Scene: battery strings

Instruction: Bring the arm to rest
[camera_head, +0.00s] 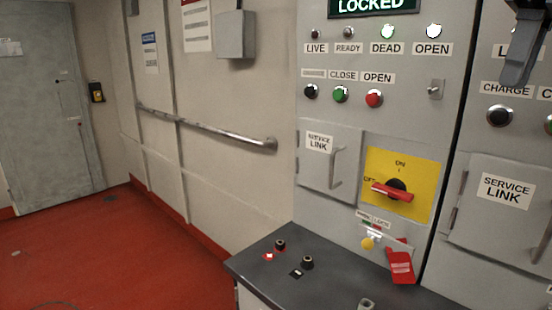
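My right gripper (522,60) shows at the top right edge, a dark shape in front of the right-hand cabinet panel, over the CHARGE label area. Only part of it is in the picture, and its finger gap cannot be made out. Nothing is seen held in it. My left gripper is not in view.
A grey cabinet carries a red rotary handle on a yellow plate (425,176), push buttons, lit DEAD and OPEN lamps and a closed SERVICE LINK door (317,168). A red tag (401,266) hangs above the dark ledge (335,285). Red floor (110,255) is clear at left.

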